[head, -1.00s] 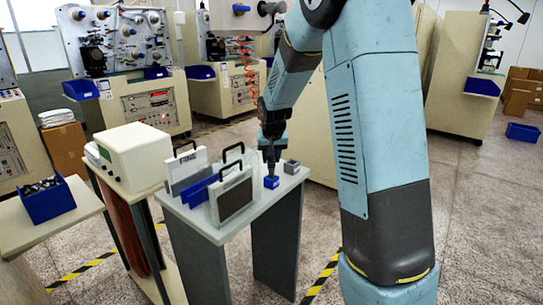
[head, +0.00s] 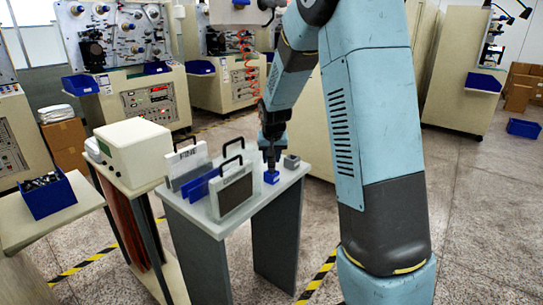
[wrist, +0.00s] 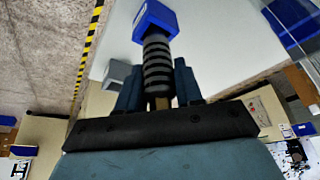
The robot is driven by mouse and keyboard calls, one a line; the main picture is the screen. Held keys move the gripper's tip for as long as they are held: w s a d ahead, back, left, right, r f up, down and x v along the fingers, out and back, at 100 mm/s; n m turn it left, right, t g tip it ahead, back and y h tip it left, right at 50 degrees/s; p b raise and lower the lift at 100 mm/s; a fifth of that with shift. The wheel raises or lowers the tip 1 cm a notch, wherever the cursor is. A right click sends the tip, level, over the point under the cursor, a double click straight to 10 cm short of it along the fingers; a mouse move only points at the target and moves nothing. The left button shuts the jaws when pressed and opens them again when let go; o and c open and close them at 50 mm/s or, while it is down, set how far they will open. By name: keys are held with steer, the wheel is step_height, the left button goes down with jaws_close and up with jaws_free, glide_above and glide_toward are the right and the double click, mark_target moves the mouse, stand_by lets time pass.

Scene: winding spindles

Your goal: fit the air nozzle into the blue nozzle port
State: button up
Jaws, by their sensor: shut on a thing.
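My gripper (wrist: 158,76) is shut on the air nozzle (wrist: 157,62), a black ribbed piece with a brass-coloured part between the fingers. The nozzle's far end meets the blue nozzle port (wrist: 157,18) in the wrist view. In the head view my gripper (head: 271,141) points down over the blue port (head: 271,177) on the small table. The nozzle (head: 271,164) is upright there, its lower end at the port's top. The port's opening is hidden, so I cannot tell how deep the nozzle sits.
A grey block (head: 292,161) stands close beside the port; it also shows in the wrist view (wrist: 117,73). Handled panels (head: 232,190) and a blue panel (head: 199,187) stand to the left on the grey-topped table (head: 222,227). A cream box (head: 133,150) sits further left.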

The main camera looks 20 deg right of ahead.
steer(key=shift+f, duration=0.1)
steer(key=o, duration=1.2)
steer(key=v, duration=1.3)
steer(key=shift+r, duration=0.4)
steer(key=shift+n+t+y, duration=0.4)
steer(key=shift+n+t, duration=0.1)
steer(key=shift+n, duration=0.4)
steer(key=s+r, duration=0.1)
steer(key=s, duration=1)
steer(key=s+r, duration=0.2)
steer(key=s, duration=0.8)
steer(key=s+d+r, duration=0.1)
steer(key=s+r, duration=0.1)
steer(key=s, duration=0.9)
steer(key=shift+s, duration=0.3)
